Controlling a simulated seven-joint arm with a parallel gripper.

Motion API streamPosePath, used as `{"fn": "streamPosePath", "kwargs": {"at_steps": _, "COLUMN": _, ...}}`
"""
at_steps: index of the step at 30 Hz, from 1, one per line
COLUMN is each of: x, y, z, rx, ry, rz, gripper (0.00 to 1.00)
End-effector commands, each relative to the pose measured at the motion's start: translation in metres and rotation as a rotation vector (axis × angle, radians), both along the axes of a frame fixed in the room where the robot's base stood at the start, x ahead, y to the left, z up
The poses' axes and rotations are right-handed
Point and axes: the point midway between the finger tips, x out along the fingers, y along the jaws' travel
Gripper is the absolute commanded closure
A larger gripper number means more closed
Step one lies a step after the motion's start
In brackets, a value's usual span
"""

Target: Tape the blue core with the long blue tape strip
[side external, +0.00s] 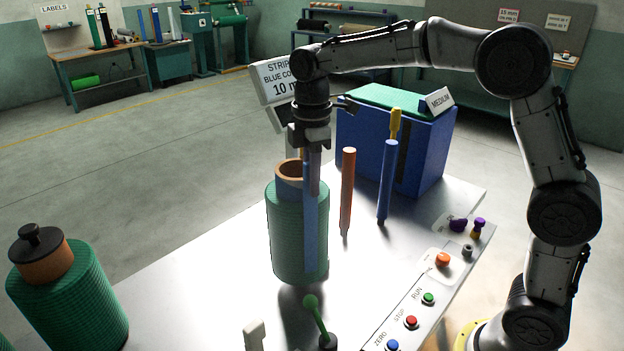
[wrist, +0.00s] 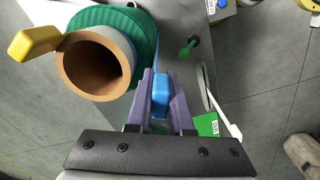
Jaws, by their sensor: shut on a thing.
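My gripper (side external: 314,165) points down and is shut on a long blue strip (side external: 310,225), which hangs upright in front of the green netting roll (side external: 284,235). In the wrist view, the strip's blue top (wrist: 161,92) sits between two purple fingers (wrist: 160,100), just right of the roll (wrist: 86,17). Whether the strip touches the roll is unclear. The roll's hollow core (side external: 289,170) sticks out on top. It looks brown inside in the wrist view (wrist: 72,66), with a bluish-grey outer band at one side.
An orange post (side external: 347,185) and a yellow-topped blue post (side external: 387,180) stand right of the roll. A blue box (side external: 420,155) labelled MEDIUM is behind them. A green lever (side external: 316,312) and several buttons (side external: 411,322) line the front. Another green roll (side external: 70,305) stands left.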

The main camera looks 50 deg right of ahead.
Motion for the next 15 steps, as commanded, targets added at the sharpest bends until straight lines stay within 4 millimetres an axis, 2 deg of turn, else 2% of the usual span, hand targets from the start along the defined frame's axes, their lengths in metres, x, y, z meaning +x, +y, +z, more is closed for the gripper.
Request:
{"fn": "streamPosePath", "kwargs": {"at_steps": 1, "x": 0.0011, "y": -0.0006, "z": 0.0003, "rx": -0.001, "ry": -0.005, "rz": 0.000, "gripper": 0.76}}
{"fn": "streamPosePath", "kwargs": {"at_steps": 6, "x": 0.0009, "y": -0.0005, "z": 0.0003, "rx": -0.001, "ry": -0.004, "rz": 0.000, "gripper": 0.46}}
{"fn": "streamPosePath", "kwargs": {"at_steps": 15, "x": 0.0006, "y": -0.0003, "z": 0.0010, "rx": 0.000, "ry": -0.003, "rz": 0.000, "gripper": 0.46}}
